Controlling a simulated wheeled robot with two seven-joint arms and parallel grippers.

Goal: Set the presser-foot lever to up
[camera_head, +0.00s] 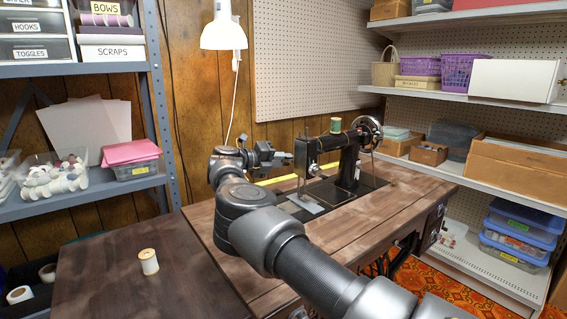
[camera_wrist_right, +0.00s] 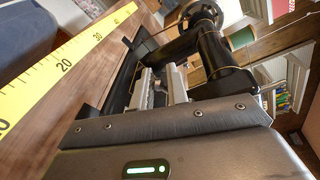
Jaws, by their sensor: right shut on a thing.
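The black sewing machine (camera_head: 328,145) stands on its wooden table, its needle end facing left in the head view. My right gripper (camera_head: 285,158) is at that end, reaching in from the left of the machine head. In the wrist view the two pale fingers of my right gripper (camera_wrist_right: 160,86) are close together against the machine's end (camera_wrist_right: 208,80). They are shut on a small part there, which I take to be the presser-foot lever; the fingers hide most of it, so its position cannot be read. My left gripper is not in view.
A yellow tape measure (camera_wrist_right: 65,67) lies along the table behind the machine. A green thread spool (camera_head: 336,125) stands on top of the machine, near the handwheel (camera_head: 368,130). A pale spool (camera_head: 149,262) stands on the left table. A lamp (camera_head: 223,32) hangs above.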

